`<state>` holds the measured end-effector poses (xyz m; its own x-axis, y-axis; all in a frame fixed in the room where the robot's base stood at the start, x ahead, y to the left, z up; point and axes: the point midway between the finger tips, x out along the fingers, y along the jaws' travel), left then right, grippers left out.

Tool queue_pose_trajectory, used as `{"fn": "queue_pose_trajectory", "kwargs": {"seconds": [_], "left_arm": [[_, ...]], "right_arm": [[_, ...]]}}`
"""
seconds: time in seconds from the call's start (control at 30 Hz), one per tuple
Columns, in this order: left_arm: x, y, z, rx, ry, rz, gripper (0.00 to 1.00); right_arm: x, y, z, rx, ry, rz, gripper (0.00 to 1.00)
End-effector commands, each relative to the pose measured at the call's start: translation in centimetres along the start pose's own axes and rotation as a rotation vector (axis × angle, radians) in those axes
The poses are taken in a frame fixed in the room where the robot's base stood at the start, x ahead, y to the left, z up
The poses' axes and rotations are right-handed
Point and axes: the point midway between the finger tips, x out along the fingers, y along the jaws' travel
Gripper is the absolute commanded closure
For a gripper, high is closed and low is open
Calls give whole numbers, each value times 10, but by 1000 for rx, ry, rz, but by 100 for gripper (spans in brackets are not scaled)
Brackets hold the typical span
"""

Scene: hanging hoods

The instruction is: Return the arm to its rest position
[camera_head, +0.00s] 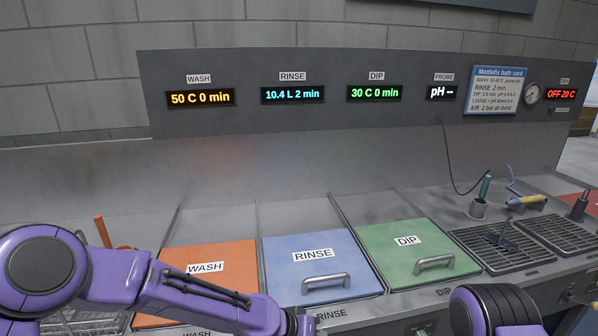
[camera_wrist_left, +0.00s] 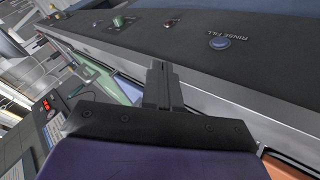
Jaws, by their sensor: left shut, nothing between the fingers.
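My left gripper (camera_wrist_left: 160,68) shows in the left wrist view with its dark fingers together and nothing between them. It is in front of the dark front panel, near the counter edge. In the head view my purple left arm (camera_head: 150,285) comes in from the left and crosses in front of the orange WASH lid (camera_head: 225,256). Its gripper end is not visible there. Part of my right arm (camera_head: 490,312) shows at the bottom right of the head view, and its gripper is out of view.
The blue RINSE lid (camera_head: 317,262) and green DIP lid (camera_head: 410,250) are shut and have raised handles. The front panel carries a blue RINSE FILL button (camera_wrist_left: 219,43) and other controls. Drain grates (camera_head: 500,246), a probe (camera_head: 484,188) and a yellow-handled tool (camera_head: 525,200) are at right.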

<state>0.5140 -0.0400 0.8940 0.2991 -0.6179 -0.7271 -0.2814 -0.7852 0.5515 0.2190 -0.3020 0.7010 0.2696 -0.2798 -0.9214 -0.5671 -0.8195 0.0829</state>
Motion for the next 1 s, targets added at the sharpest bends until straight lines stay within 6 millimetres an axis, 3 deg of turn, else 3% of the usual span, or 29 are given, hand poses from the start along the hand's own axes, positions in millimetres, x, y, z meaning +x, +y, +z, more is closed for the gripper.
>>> {"fn": "queue_pose_trajectory", "kwargs": {"seconds": [0.03,0.1,0.17,0.3,0.4,0.5,0.63,0.73,1.0], "left_arm": [[10,-36,29,-111,33,-77,100],[12,-88,67,-268,109,-200,100],[5,-131,101,-373,166,-305,100],[-36,-215,189,-539,269,-553,100],[-80,-258,252,-592,301,-725,100],[-120,-282,306,-592,264,-858,100],[-149,-296,352,-574,165,-949,100],[-151,-299,367,-571,132,-965,100],[-151,-299,368,-571,131,-965,100]], "right_arm": [[2,0,1,0,0,0,15],[3,0,1,0,0,0,15],[4,0,2,0,0,0,15],[6,-1,3,0,0,0,15],[8,-1,4,0,0,0,15],[10,-1,4,0,0,0,15],[12,-1,5,0,0,0,15],[12,-1,5,0,0,0,15],[12,-1,5,0,0,0,15]]}}
